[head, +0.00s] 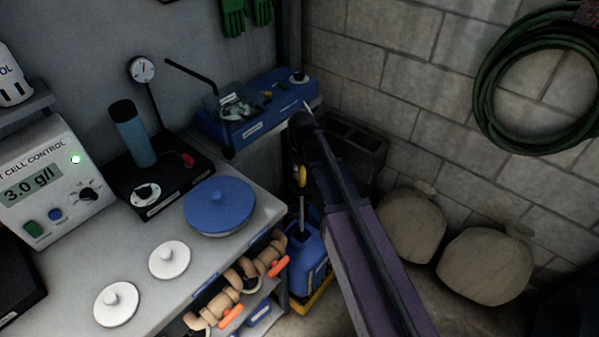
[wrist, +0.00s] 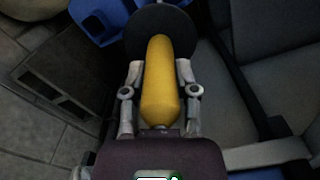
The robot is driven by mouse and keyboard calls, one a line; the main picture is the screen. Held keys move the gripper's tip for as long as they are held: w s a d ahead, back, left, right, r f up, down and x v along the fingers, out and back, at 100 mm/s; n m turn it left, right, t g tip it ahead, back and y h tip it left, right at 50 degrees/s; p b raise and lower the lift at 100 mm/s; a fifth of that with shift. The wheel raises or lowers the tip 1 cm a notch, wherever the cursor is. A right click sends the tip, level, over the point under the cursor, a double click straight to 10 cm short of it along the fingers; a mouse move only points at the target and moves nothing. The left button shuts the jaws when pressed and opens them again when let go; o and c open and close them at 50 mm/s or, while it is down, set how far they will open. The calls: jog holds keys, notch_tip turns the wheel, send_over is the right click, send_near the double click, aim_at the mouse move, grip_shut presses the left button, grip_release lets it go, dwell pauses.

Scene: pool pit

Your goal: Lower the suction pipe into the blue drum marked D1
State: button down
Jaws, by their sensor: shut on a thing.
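The suction pipe has a yellow grip (head: 301,175) and a thin grey tube. In the wrist view the yellow grip (wrist: 159,85) lies between both fingers, with a black disc (wrist: 185,32) beyond it. My gripper (head: 301,165) is shut on this grip and shows in the wrist view (wrist: 160,88) too. The blue drum (head: 312,262) stands low beside the bench; I cannot read a D1 mark on it. The tube hangs upright over the drum's top, and I cannot tell whether its tip is inside. Blue parts (wrist: 88,18) show past the disc in the wrist view.
The drum stands in a yellow tray (head: 318,294). The bench (head: 225,262) with a blue lid (head: 219,205) and white lids is close on the left. A blue unit (head: 258,108) sits behind. Hollow blocks (head: 352,146) and sacks (head: 412,222) lie to the right.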

aim_at(301, 231)
jog(key=shift+f+b, duration=14.1)
jog(key=shift+f, duration=0.2)
jog(key=shift+f+b, duration=0.35)
jog(key=shift+c, duration=1.5)
grip_release()
